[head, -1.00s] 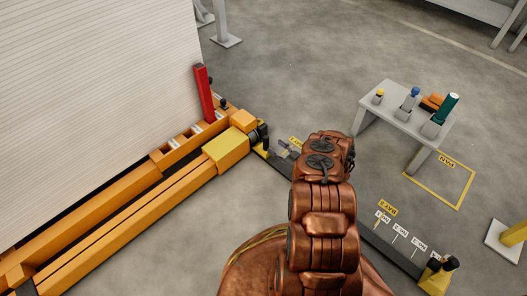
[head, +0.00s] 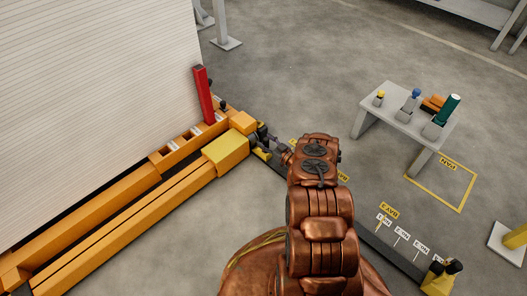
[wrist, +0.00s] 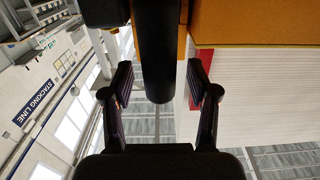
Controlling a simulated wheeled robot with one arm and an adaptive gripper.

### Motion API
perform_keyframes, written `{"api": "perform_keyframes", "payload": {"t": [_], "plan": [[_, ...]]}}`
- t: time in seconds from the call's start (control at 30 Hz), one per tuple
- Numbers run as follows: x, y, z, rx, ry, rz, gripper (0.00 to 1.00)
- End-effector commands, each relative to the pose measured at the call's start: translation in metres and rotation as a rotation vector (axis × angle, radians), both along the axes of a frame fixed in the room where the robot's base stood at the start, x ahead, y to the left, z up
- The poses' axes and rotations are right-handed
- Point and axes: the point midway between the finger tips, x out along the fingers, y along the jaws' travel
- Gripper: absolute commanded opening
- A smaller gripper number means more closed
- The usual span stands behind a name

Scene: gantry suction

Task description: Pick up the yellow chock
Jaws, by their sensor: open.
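A small yellow block (head: 262,155), which looks like the yellow chock, sits at the near end of the orange rail, mostly hidden by my gripper (head: 268,137). In the wrist view my gripper (wrist: 157,78) is open. A black rounded handle (wrist: 157,45) stands between its two fingers, with gaps visible on both sides. An orange-yellow body (wrist: 235,22) lies behind the handle at the top right. I cannot tell for sure whether handle and chock are one piece.
Orange rails (head: 110,235) run along a white panel stack (head: 90,90), with a red post (head: 205,95) at its corner. A grey table (head: 400,115) with several items stands at the right. Another yellow block (head: 437,276) with black knobs sits lower right.

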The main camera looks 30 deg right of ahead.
Motion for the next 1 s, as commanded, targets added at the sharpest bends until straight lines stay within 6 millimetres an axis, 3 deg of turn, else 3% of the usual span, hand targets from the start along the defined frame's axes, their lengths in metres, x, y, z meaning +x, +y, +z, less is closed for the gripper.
{"api": "perform_keyframes", "payload": {"t": [0.07,0.6,1.0], "plan": [[-0.0001,0.0,0.0001,0.0,0.0,0.0,0.58],[-0.0001,0.0002,0.0002,0.0,-0.001,0.001,0.02],[-0.0001,0.0004,0.0003,0.0,-0.001,0.001,0.0]]}}
